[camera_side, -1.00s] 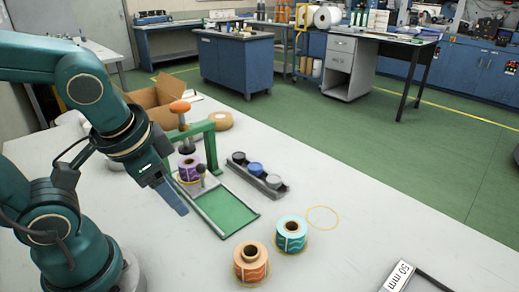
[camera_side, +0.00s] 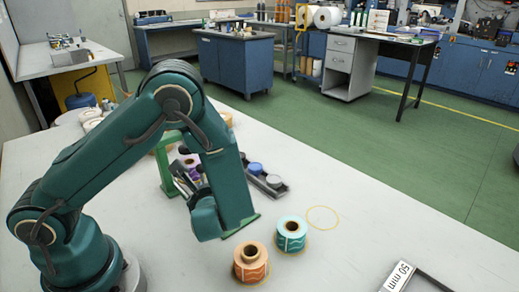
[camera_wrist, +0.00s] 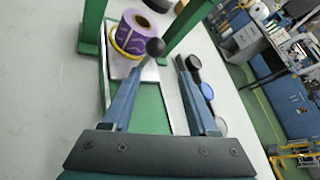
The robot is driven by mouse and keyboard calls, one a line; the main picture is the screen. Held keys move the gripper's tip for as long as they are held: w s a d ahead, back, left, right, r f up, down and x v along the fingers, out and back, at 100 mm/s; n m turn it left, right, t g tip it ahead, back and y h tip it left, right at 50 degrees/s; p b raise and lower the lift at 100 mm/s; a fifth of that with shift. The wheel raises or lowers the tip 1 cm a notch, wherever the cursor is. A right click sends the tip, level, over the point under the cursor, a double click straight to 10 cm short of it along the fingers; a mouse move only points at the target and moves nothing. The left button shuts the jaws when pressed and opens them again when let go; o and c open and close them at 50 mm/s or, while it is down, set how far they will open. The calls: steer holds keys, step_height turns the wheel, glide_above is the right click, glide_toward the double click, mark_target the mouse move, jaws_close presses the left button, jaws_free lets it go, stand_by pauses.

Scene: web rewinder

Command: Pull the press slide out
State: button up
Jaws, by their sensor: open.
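The press slide (camera_wrist: 120,68) is a pale plate carrying a purple roll (camera_wrist: 135,36) in a yellow ring, with a dark ball knob (camera_wrist: 155,47) at its near end. The slide sits between the posts of the green press frame (camera_wrist: 91,28), at the far end of its green bed (camera_wrist: 152,108). My gripper (camera_wrist: 161,63) is open, its two blue fingers pointing toward the knob, which shows near the left fingertip. I cannot tell whether they touch. In the side view my arm hides most of the press; part of the purple roll (camera_side: 190,161) shows.
A dark holder with several caps (camera_side: 266,181) lies right of the press. An orange roll (camera_side: 251,262) and a teal roll (camera_side: 291,235) stand in front. A yellow ring mark (camera_side: 322,217) on the table is empty.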

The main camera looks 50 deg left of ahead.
mark_target(197, 183)
steer(key=s+m+t, duration=0.1)
steer(key=a+m+y, duration=0.1)
steer(key=m, duration=0.1)
steer(key=s+m+t, duration=0.1)
steer(key=m, duration=0.1)
steer(key=shift+s+a+t, duration=0.3)
steer(key=shift+s, duration=0.05)
steer(key=m+t, duration=0.2)
steer(key=r+m+t, duration=0.1)
steer(key=shift+s+d+m, duration=0.15)
steer(key=shift+s+m, duration=0.15)
steer(key=shift+m, duration=0.1)
steer(key=shift+x, duration=2.55)
jaws_close()
